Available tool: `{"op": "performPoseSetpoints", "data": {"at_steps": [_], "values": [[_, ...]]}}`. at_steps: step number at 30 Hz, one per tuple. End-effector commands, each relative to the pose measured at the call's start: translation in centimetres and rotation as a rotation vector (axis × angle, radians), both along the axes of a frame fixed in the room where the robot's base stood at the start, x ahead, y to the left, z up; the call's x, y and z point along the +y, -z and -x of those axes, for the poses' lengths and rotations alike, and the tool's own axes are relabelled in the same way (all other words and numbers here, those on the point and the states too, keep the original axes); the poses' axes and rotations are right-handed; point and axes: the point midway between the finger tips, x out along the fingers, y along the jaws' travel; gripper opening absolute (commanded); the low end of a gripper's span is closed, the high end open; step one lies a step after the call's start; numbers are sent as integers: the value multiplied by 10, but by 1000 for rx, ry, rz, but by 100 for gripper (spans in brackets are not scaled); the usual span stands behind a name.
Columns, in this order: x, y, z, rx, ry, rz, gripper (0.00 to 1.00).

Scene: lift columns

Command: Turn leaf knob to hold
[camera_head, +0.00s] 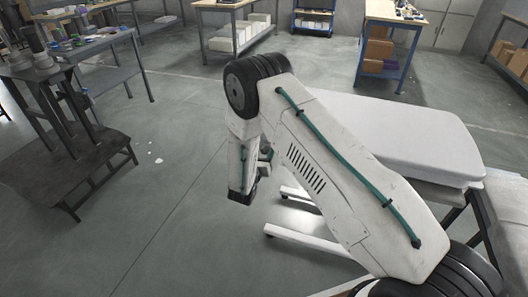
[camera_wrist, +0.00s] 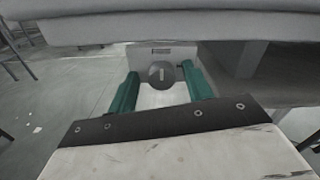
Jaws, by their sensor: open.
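The leaf knob (camera_wrist: 161,78) is a round dark grey disc with a short pale upright mark. It sits on a light panel (camera_wrist: 148,57) under the edge of a padded white top (camera_wrist: 160,28), with a small dark label (camera_wrist: 161,50) above it. My gripper (camera_wrist: 160,70) is open, its two green fingers to the left and right of the knob in the wrist view. I cannot tell how far the fingertips are from the knob, and no contact shows. In the head view the knob is hidden, and my gripper is mostly behind my arm.
The padded white top (camera_head: 400,125) overhangs the knob closely. Its pale foot bars (camera_head: 310,238) lie low on the floor. The floor between is mostly clear.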

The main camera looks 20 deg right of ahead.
Motion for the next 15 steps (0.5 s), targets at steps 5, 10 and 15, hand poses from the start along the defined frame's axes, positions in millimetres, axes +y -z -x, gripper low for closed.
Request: {"op": "performPoseSetpoints", "data": {"at_steps": [5,10,15], "values": [[-9,0,-9,0,2,0,50],[-10,0,-10,0,3,0,50],[-10,0,-9,0,4,0,23]]}}
